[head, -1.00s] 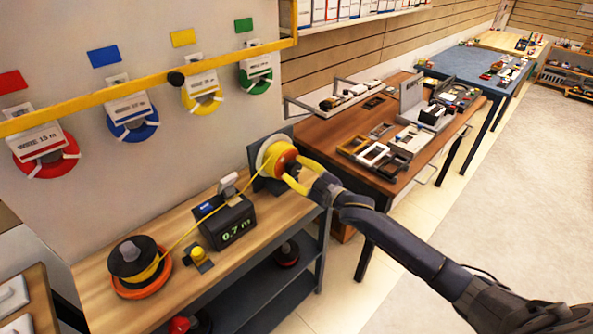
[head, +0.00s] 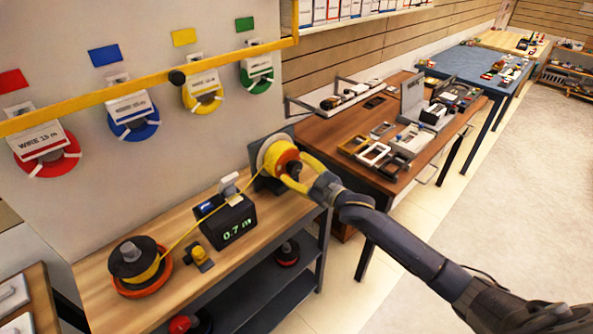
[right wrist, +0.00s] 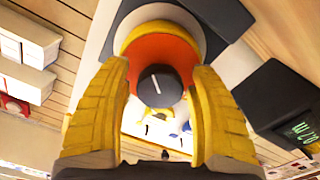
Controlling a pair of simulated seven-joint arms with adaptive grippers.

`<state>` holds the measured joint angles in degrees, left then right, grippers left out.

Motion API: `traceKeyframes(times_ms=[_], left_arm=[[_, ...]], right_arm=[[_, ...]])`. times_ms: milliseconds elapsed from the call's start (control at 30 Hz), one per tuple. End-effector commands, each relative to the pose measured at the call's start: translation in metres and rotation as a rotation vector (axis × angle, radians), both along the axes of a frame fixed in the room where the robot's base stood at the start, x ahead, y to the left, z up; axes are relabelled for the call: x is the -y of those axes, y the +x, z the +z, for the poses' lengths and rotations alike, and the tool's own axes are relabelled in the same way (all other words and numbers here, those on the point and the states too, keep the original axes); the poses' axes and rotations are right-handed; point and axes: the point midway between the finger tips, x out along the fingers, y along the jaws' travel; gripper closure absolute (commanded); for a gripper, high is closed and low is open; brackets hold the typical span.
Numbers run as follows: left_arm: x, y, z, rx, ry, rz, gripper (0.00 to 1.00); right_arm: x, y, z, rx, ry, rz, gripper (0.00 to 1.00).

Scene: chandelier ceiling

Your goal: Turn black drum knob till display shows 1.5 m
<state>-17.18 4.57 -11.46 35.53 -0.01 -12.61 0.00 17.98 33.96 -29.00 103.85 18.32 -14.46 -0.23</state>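The black knob (right wrist: 160,86) with a pale line on its face sits at the centre of an orange disc on the yellow-and-white winding drum (head: 268,152) at the right end of the bench. The knob also shows in the head view (head: 294,169). My right gripper (right wrist: 160,75) has its yellow fingers spread on either side of the knob, with gaps between fingers and knob. The black display box (head: 233,225) reads 0.7 m in green. Its edge shows in the right wrist view, with the digits turned and partly cut off. My left gripper is not in view.
A black spool (head: 138,262) with yellow wire on an orange base stands at the bench's left. Yellow wire runs from it past a small yellow-topped device (head: 200,257) to the drum. A brown table (head: 415,160) with trays stands behind my right arm.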

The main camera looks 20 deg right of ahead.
Motion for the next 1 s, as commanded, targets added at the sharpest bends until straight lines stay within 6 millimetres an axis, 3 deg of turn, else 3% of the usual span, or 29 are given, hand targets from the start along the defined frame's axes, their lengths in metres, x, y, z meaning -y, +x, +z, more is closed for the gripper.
traceKeyframes(times_ms=[467,1000], left_arm=[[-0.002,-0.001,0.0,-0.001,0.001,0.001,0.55],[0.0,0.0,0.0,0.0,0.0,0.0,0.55]], right_arm=[[0.005,-0.011,-0.003,-0.003,-0.002,0.0,0.33],[0.043,-0.085,-0.002,-0.003,-0.002,0.0,0.33]])
